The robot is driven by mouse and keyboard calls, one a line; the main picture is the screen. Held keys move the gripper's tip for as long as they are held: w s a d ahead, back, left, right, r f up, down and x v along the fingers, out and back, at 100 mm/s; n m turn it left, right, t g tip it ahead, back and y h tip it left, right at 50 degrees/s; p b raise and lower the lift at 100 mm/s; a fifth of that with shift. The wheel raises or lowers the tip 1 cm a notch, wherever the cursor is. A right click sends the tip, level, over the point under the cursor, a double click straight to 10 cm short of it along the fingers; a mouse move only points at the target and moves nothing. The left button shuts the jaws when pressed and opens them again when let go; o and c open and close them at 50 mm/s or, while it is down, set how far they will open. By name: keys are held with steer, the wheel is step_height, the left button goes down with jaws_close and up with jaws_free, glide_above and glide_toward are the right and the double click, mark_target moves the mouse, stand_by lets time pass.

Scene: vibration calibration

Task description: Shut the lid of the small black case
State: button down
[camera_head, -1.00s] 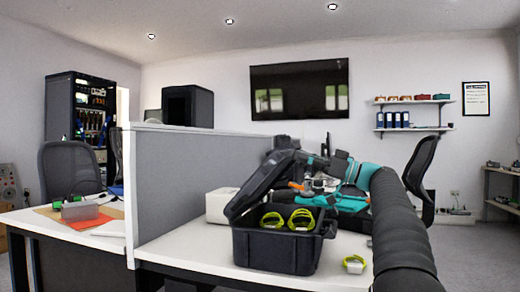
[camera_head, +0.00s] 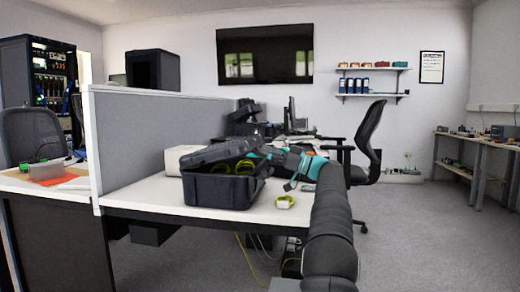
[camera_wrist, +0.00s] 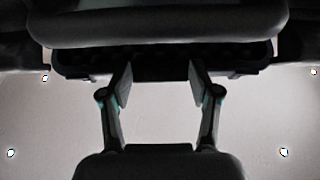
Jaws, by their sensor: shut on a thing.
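The small black case (camera_head: 222,191) stands near the front edge of the white table in the head view. Its lid (camera_head: 218,152) is tilted low over the body, with a gap still open on the right side. Yellow-green rings (camera_head: 243,166) show through this gap. My gripper (camera_head: 262,152), with teal parts, is at the lid's right end in the head view; its fingertips are hard to make out there. In the wrist view my gripper (camera_wrist: 160,85) has its two fingers apart, on either side of a dark part of the lid (camera_wrist: 160,68).
A loose yellow-green ring (camera_head: 285,202) lies on the white table (camera_head: 150,196) right of the case. A white box (camera_head: 183,158) stands behind the case. A grey partition (camera_head: 150,135) borders the table on the left. An office chair (camera_head: 368,145) stands at the right; open floor lies beyond.

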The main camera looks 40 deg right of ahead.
steer(key=shift+w+a+f, duration=0.2)
steer(key=shift+w+a, duration=0.05)
steer(key=shift+w, duration=0.05)
steer(key=shift+c, duration=1.2)
jaws_free()
steer(key=shift+w+a, duration=0.1)
steer(key=shift+s+d, duration=0.2)
steer(key=shift+d, duration=0.05)
steer(key=v, duration=0.7)
steer(key=shift+s, duration=0.15)
steer(key=shift+d, duration=0.15)
